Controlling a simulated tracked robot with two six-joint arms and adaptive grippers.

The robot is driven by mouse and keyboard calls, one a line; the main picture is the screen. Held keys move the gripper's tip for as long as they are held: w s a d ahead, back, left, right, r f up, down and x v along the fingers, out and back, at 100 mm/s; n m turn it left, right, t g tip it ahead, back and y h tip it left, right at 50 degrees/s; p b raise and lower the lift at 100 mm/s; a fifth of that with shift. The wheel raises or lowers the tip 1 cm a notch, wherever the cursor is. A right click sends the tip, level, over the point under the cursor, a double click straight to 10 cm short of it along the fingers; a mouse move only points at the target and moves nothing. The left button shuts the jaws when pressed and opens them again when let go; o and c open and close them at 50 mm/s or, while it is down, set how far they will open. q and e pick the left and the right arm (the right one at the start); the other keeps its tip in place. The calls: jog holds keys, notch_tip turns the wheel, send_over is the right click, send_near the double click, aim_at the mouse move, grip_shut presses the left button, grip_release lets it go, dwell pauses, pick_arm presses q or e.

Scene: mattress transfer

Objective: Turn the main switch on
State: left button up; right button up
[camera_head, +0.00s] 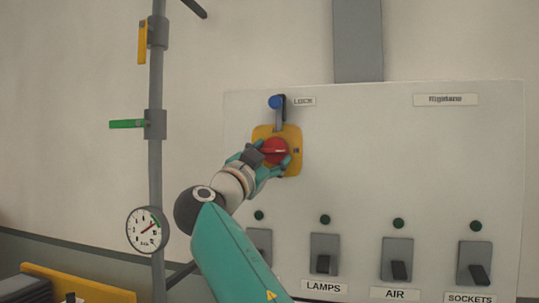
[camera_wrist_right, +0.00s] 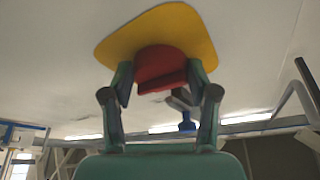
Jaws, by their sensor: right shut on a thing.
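The main switch is a red rotary knob (camera_head: 275,150) on a yellow plate (camera_head: 292,133), mounted on the pale switch panel (camera_head: 370,150). My right gripper (camera_head: 268,155) is at the knob, its fingers on either side of it. In the right wrist view the red knob (camera_wrist_right: 162,68) sits between the two fingers (camera_wrist_right: 160,82) of this gripper, with the yellow plate (camera_wrist_right: 185,27) behind it. A lever with a blue knob (camera_head: 275,102), beside a "LOCK" label, stands just above the plate. My left gripper is not in view.
Several grey switches stand along the panel's lower part, including LAMPS (camera_head: 324,255), AIR (camera_head: 397,262) and SOCKETS (camera_head: 475,265), with dark round indicators above. To the left, a vertical pipe (camera_head: 156,80) carries a yellow handle (camera_head: 143,42), green handle (camera_head: 127,124) and gauge (camera_head: 147,230).

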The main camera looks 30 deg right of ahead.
dwell(0.3)
jog(key=o, duration=1.2)
jog(key=shift+a, duration=0.1)
jog(key=v, duration=1.2)
jog(key=shift+f, duration=0.1)
jog(key=shift+w, duration=0.1)
